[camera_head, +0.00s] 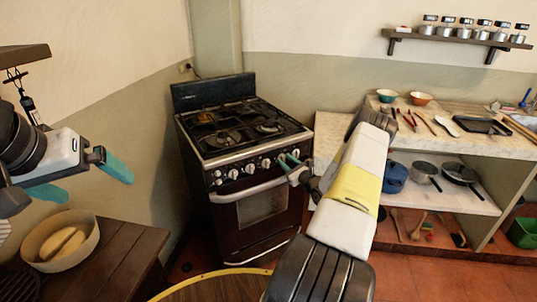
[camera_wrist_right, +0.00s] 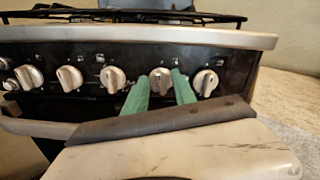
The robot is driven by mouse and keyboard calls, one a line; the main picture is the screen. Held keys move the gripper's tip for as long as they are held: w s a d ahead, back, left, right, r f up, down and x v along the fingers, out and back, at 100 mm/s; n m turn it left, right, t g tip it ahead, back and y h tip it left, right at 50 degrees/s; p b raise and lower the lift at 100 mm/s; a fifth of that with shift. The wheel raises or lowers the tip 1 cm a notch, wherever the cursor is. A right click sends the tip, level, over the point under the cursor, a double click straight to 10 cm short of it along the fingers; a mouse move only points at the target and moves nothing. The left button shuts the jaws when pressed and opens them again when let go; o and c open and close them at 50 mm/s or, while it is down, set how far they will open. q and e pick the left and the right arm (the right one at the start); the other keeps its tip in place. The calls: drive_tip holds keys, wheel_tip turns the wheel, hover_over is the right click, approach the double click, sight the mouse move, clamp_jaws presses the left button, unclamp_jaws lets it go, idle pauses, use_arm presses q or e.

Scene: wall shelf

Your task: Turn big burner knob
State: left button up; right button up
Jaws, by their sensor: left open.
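The black stove (camera_head: 250,205) has a row of white knobs along its front panel, also seen close up in the right wrist view. My right gripper (camera_head: 287,160) is at the right part of this panel. In the right wrist view its two green fingers (camera_wrist_right: 161,85) are apart, one on each side of the second knob from the right (camera_wrist_right: 161,80). I cannot tell whether they touch it. Which knob belongs to the big burner is not marked legibly. My left gripper (camera_head: 85,185) is open and empty at the far left, away from the stove.
A stone counter (camera_head: 340,126) with bowls and utensils stands right of the stove, with pots on the shelf below. A wooden table (camera_head: 125,262) with a bread bowl (camera_head: 85,228) is at lower left. A round table edge (camera_head: 185,288) shows at the bottom.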

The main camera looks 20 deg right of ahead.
drive_tip(key=shift+w, duration=0.1)
clamp_jaws()
idle(0.4)
drive_tip(key=n, duration=0.6)
drive_tip(key=shift+a+f+n, duration=0.15)
drive_tip(key=shift+a+n, duration=0.1)
drive_tip(key=shift+n, duration=0.05)
drive_tip(key=n, duration=0.6)
drive_tip(key=shift+a+f, duration=0.1)
drive_tip(key=shift+f, duration=0.1)
drive_tip(key=shift+n, duration=0.3)
